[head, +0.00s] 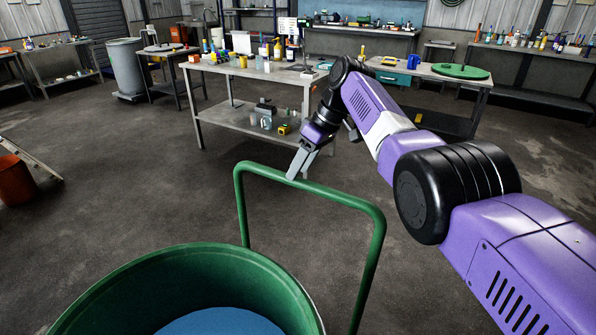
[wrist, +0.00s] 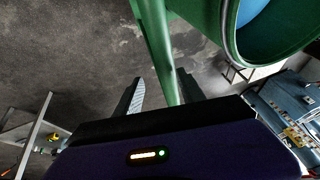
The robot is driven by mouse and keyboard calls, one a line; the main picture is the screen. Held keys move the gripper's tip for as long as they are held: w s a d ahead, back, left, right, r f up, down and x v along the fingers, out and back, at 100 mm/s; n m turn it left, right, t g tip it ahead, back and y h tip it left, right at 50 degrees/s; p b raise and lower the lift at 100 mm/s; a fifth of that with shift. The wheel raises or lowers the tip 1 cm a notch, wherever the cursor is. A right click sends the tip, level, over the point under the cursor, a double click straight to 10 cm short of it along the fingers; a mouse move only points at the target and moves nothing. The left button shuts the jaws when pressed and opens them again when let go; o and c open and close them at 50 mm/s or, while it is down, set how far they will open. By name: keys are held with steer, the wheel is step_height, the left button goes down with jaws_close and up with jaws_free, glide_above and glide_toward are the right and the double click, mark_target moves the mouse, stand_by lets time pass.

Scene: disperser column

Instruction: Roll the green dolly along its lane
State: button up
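The green dolly's handle (head: 340,194) is a bent tube rising behind a large green drum (head: 105,290) with blue contents, low in the head view. The dolly's base and wheels are out of view. My gripper (head: 297,172) reaches down to the handle's top bar at its left half. In the wrist view, the green bar (wrist: 160,50) runs between the two separated fingers of my gripper (wrist: 160,90). The bar lies nearer the right finger; I cannot tell if it touches. No lane markings show on the floor.
A workbench (head: 225,72) with bottles and tools stands behind the handle. A grey bin (head: 127,68) stands at the back left, and an orange bucket (head: 16,180) at the left edge. The concrete floor (head: 120,170) is open left of the handle.

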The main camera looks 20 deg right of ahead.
steer(key=v, duration=0.5)
steer(key=shift+s+d+r, duration=0.1)
steer(key=shift+d+r, duration=0.05)
steer(key=shift+r, duration=0.25)
steer(key=s+d+p, duration=0.4)
steer(key=s+p, duration=0.2)
steer(key=p, duration=0.6)
steer(key=shift+p+x, duration=0.3)
steer(key=shift+x, duration=3.5)
steer(key=shift+d, duration=0.15)
jaws_close()
